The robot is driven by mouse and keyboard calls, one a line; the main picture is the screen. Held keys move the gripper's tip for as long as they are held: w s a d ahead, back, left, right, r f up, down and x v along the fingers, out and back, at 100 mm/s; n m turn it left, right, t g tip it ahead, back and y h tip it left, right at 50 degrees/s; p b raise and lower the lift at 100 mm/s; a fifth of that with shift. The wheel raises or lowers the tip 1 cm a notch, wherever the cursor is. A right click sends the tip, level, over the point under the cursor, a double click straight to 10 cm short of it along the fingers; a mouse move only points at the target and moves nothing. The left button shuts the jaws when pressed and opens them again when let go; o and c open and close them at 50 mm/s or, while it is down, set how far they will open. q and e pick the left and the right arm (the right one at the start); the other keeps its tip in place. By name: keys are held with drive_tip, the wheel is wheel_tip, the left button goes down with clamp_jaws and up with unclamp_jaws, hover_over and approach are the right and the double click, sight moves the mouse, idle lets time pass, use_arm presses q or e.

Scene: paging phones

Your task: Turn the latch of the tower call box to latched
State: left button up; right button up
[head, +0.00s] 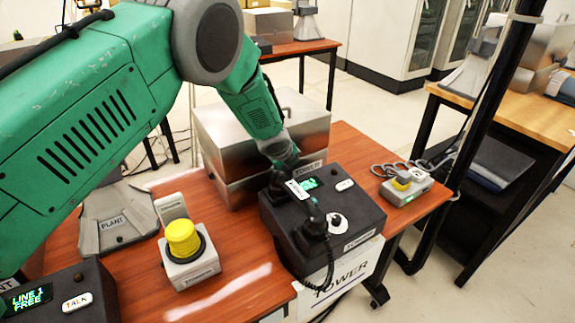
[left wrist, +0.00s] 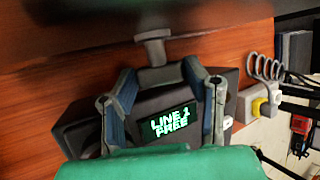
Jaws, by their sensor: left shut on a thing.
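The metal tower call box (head: 265,130) stands on the red-brown table in the head view, behind the black desk phone, with a TOWER label low on its front. My left gripper (head: 283,158) reaches down at its front face, and my arm hides much of that spot. In the left wrist view my left gripper (left wrist: 160,76) has its fingertips closed about the lower end of a grey T-shaped piece (left wrist: 152,45), which looks like the latch. The fingers hide its lower end, and I cannot tell its exact angle. My right gripper is not in view.
The black phone (head: 358,203) with its handset and lit screen stands close in front of the gripper. A small grey box (head: 407,188) with a cable stands right, near a dark post (head: 487,100).

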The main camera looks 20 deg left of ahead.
use_arm(q)
drive_tip(key=shift+s+d+f, duration=0.2)
drive_tip(key=shift+d, duration=0.05)
drive_tip(key=o, duration=1.1)
drive_tip(key=shift+o, duration=0.2)
drive_tip(key=shift+r, duration=0.2)
drive_tip(key=shift+r, duration=0.1)
drive_tip(key=v, duration=1.1)
drive_tip(key=shift+s+d+r, duration=0.1)
drive_tip(key=shift+s+r, duration=0.1)
drive_tip(key=shift+r, duration=0.1)
